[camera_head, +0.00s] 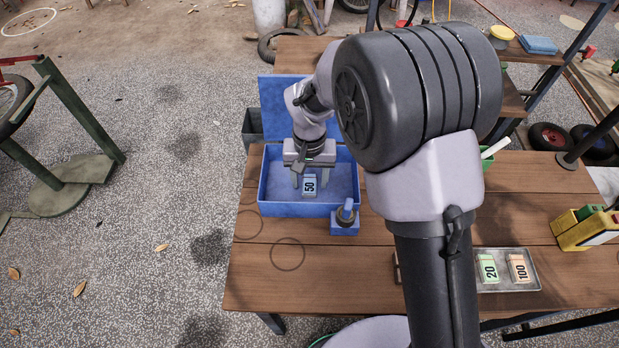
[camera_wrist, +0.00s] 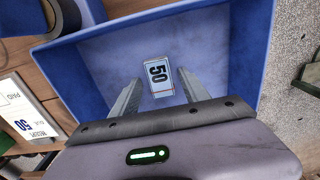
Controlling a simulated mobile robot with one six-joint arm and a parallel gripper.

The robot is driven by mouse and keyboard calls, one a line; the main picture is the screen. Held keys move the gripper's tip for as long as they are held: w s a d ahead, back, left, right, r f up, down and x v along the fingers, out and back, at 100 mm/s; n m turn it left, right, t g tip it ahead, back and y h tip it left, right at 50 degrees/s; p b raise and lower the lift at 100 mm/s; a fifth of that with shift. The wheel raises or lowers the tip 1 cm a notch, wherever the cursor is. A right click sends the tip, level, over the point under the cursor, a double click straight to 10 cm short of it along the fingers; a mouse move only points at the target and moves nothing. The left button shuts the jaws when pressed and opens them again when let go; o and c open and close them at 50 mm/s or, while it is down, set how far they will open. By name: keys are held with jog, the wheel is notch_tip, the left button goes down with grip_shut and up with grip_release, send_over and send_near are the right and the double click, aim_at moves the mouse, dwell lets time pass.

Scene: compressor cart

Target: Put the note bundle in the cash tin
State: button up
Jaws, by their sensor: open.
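The note bundle (camera_head: 310,185) is a small pale block marked 50, and it lies inside the blue cash tin (camera_head: 290,209). The tin stands on the wooden table with its lid raised at the back. My gripper (camera_head: 309,182) reaches down into the tin. In the wrist view the fingers (camera_wrist: 160,88) are spread, with the note bundle (camera_wrist: 158,74) between and just beyond them. A gap shows on each side of the bundle. The tin's blue wall (camera_wrist: 255,50) surrounds it in that view. The tin's floor is bare otherwise.
A metal tray (camera_head: 505,282) holds bundles marked 20 and 100. A yellow box (camera_head: 585,230) stands at the right. A receipt card (camera_wrist: 28,108) shows in the wrist view. The table's front left is clear.

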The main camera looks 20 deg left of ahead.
aim_at(309, 184)
jog(key=s+d+r+m+t+y+p, duration=0.1)
jog(key=d+r+p, duration=0.15)
jog(key=r, duration=0.75)
jog(key=d+r+m+p, duration=0.1)
jog(key=d+r, duration=0.3)
jog(key=r, duration=0.6)
jog(key=s+d+r+m+t, duration=0.2)
jog(key=s+d+r, duration=0.2)
jog(key=s+d, duration=0.4)
jog(key=s+d+r+m+t+y, duration=0.1)
jog(key=s+d+r+m+t, duration=0.1)
jog(key=s+d, duration=0.5)
jog(key=shift+s+d+r+m+t, duration=0.4)
jog(key=shift+s+r+m, duration=0.1)
jog(key=shift+s+r, duration=0.4)
